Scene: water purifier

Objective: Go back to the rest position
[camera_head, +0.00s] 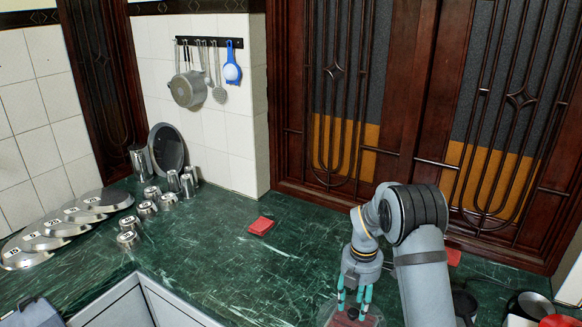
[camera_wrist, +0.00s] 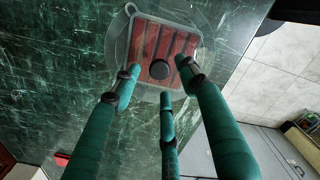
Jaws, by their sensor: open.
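My gripper (camera_head: 352,304) hangs low over the green marble counter (camera_head: 240,270), at the lower right of the head view. In the wrist view its three teal fingers (camera_wrist: 160,80) are spread apart with nothing held between them. Beyond the fingertips is a clear round lid or bowl with a black knob (camera_wrist: 159,69), over a red striped block (camera_wrist: 180,42). The fingertips overlap its near side in the picture. I cannot tell whether they touch it. In the head view the fingers partly hide it.
A red block (camera_head: 261,226) lies mid-counter. Metal cups (camera_head: 147,208) and numbered lids (camera_head: 62,226) stand at the left. Utensils (camera_head: 190,88) hang on the tiled wall. Dark wooden doors (camera_head: 400,110) rise behind my arm. Pots (camera_head: 535,305) sit at the lower right.

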